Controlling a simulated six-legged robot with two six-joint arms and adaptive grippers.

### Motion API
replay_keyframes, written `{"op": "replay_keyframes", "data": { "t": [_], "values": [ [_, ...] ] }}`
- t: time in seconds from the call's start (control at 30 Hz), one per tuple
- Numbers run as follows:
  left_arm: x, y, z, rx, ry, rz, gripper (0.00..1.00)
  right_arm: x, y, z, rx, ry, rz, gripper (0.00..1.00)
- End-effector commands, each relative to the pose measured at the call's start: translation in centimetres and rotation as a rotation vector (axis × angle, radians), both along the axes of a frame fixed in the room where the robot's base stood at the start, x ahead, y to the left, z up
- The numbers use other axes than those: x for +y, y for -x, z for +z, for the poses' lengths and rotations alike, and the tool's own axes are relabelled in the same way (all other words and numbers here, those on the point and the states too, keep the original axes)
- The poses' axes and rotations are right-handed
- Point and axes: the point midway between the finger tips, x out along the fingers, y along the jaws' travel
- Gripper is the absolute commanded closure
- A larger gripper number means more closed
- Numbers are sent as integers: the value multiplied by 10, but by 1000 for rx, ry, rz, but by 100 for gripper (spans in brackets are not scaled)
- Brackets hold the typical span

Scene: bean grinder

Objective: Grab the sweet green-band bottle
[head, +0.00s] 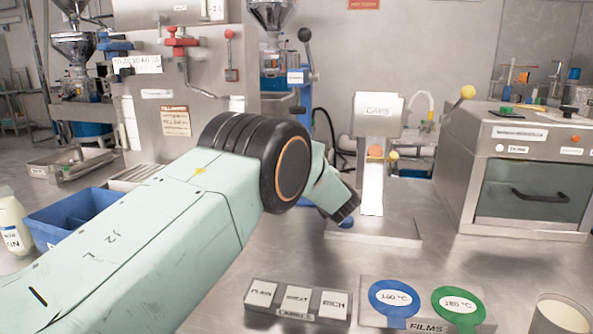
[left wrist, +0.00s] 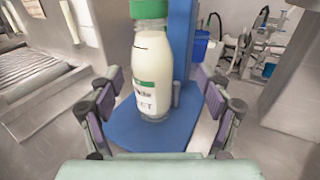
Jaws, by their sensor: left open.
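The green-band bottle (left wrist: 152,65) stands upright on a blue plate (left wrist: 125,130) in the left wrist view. It is filled white, with a green cap and a green band on its label. The label's visible letters end in "ET". My left gripper (left wrist: 160,95) is open, with its padded fingers on either side of the bottle and apart from it. In the head view my left gripper (head: 338,200) reaches toward the caps stand (head: 374,190), and my arm hides the bottle. My right gripper is in neither view.
A label holder (head: 298,303) and a films tray (head: 427,326) with blue and green discs lie at the front. A blue bin (head: 75,218) and another white bottle (head: 12,222) stand at left. A sealing machine (head: 525,165) stands at right. A cup (head: 562,315) is at front right.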

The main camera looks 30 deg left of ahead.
Motion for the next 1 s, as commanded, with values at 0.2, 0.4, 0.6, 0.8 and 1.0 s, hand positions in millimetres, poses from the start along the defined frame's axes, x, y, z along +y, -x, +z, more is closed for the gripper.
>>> {"op": "replay_keyframes", "data": {
  "t": [0.2, 0.4, 0.6, 0.8, 1.0],
  "values": [
    [31, -12, -3, -4, 2, 12, 22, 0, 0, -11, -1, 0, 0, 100],
    [42, -24, -3, -1, 1, 11, 22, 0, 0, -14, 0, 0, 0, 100],
    [46, -29, -1, -1, 0, 9, 22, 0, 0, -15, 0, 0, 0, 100],
    [45, -30, -1, -1, -1, 6, 22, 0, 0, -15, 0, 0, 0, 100],
    [44, -30, -1, -1, -1, 5, 39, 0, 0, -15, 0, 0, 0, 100]
  ]
}}
